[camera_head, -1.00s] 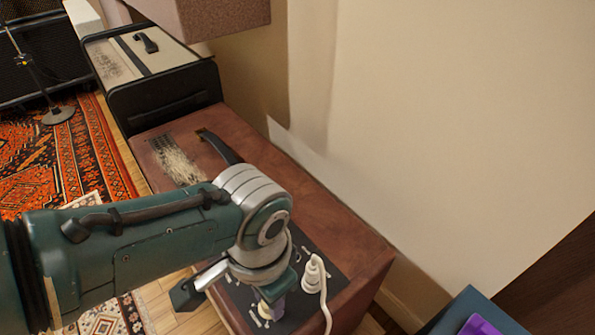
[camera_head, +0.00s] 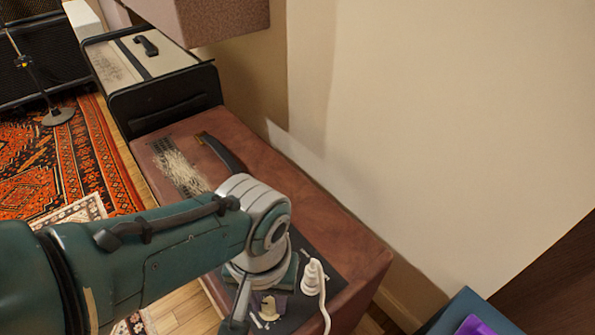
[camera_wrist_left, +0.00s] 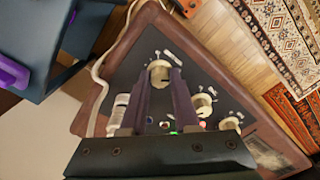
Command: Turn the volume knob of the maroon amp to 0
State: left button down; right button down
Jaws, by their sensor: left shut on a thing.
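The maroon amp (camera_head: 300,205) stands against the wall, with a dark control panel (camera_head: 325,285) at its near end. In the left wrist view a cream knob (camera_wrist_left: 160,70) sits between the two purple-grey fingers of my left gripper (camera_wrist_left: 161,80), which is shut on it. The gripper (camera_head: 271,298) also shows in the head view, partly hidden under its wrist, beside a cream knob (camera_head: 267,309). Two more cream knobs, a middle one (camera_wrist_left: 203,103) and a far one (camera_wrist_left: 230,124), are free. The panel's labels are too small to read. My right gripper is out of view.
A white plug (camera_head: 313,277) with a cable stands in the panel close to my left gripper. A black strap handle (camera_head: 219,150) lies on the amp top. A cream-and-black amp (camera_head: 150,75) stands behind. A blue object with purple (camera_head: 475,315) is at the lower right.

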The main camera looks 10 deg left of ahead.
aim_at(269, 304)
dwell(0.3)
pick_arm(q)
jog(key=c, duration=0.7)
grip_release()
jog(key=shift+o, duration=0.2)
jog(key=shift+r, duration=0.1)
notch_tip(269, 304, up, 10)
jog(key=p, duration=0.8)
jog(key=shift+p, duration=0.35)
